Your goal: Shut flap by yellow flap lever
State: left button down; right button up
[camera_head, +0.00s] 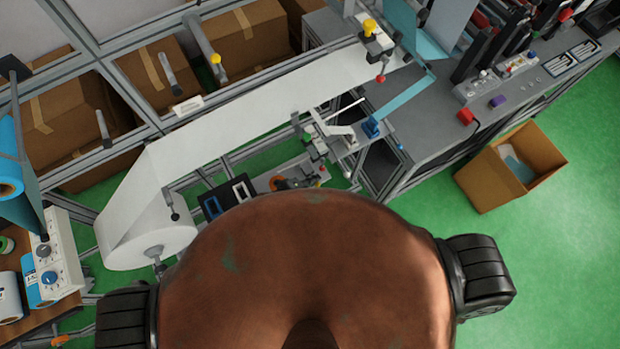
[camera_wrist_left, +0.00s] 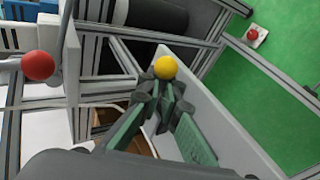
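In the left wrist view, the round knob of the yellow flap lever (camera_wrist_left: 165,67) stands just beyond the fingertips of my left gripper (camera_wrist_left: 163,98). Its dark fingers lean inward and look closed around the stem just below the knob; the contact itself is partly hidden. The head view shows a yellow knob (camera_head: 370,27) on the machine head at the top and another yellow knob (camera_head: 215,59) on a bar at upper left; I cannot tell which the wrist view shows. The flap is not clearly distinguishable. My left gripper is not clear there, and my right gripper is not seen.
A red ball knob (camera_wrist_left: 38,65) is left of the fingers in the wrist view. A light panel (camera_wrist_left: 225,125) runs close on the right. In the head view, a white web (camera_head: 250,100) spans the line and an open cardboard box (camera_head: 478,182) stands on the green floor.

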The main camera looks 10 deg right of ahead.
pick_arm(q)
jog(key=shift+s+d, duration=0.1)
jog(key=shift+d, duration=0.15)
jog(key=c, duration=2.1)
grip_release()
jog(key=shift+f, duration=0.1)
jog(key=shift+s+a, duration=0.1)
jog(key=shift+a, duration=0.1)
